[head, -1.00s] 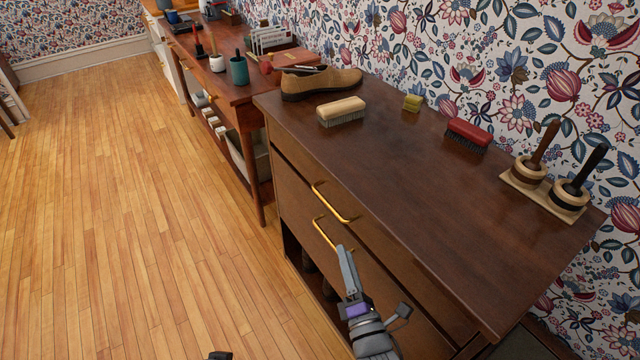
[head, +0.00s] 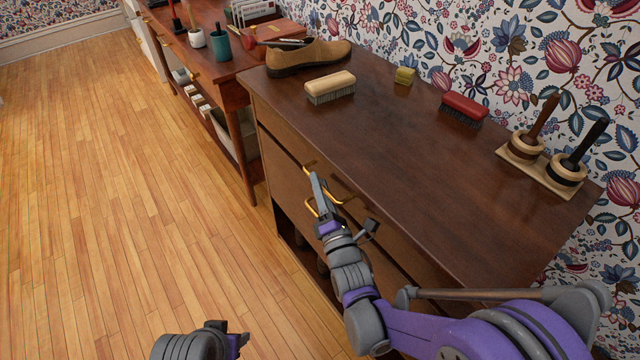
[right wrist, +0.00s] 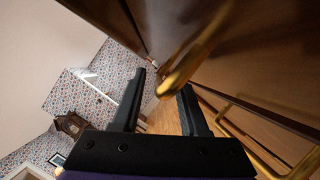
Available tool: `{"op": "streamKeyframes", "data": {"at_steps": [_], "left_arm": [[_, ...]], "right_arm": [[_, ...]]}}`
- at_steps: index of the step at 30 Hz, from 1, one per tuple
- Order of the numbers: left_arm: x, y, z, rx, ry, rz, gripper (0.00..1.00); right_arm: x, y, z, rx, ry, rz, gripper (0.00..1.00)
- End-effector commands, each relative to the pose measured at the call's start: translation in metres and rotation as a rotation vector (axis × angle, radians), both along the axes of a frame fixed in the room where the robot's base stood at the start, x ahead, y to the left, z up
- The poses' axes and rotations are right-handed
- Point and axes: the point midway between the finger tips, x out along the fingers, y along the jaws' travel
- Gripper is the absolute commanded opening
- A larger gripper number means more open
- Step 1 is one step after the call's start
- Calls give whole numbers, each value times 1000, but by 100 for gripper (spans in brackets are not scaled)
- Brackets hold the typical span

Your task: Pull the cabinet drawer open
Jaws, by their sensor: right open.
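The dark wood cabinet (head: 420,130) stands against the wall, and its upper drawer front (head: 283,158) looks flush. The drawer's brass handle (head: 343,196) is partly hidden behind my right gripper (head: 316,187). In the right wrist view the handle (right wrist: 178,80) shows between the open fingers, nearer the right one. I cannot tell whether they touch. A second brass handle (head: 310,207) sits lower, and it shows at the lower right of the right wrist view (right wrist: 250,150). My left gripper (head: 238,342) is at the bottom edge of the head view, its jaws unclear.
A desk (head: 215,65) stands beyond. The floor (head: 120,200) at left is clear.

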Motion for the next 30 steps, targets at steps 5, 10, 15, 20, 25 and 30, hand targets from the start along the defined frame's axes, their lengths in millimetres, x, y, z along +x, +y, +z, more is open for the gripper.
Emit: {"op": "streamKeyframes", "data": {"at_steps": [5,10,15,20,25,30], "left_arm": [[0,0,0,0,0,0,52],[0,0,0,0,0,0,52],[0,0,0,0,0,0,52],[0,0,0,0,0,0,52],[0,0,0,0,0,0,52],[0,0,0,0,0,0,52]], "right_arm": [[5,2,1,0,0,0,44],[5,2,1,0,0,0,44],[5,1,1,0,0,0,16],[5,1,1,0,0,0,0],[5,1,1,0,0,0,0],[5,1,1,0,0,0,0]]}}
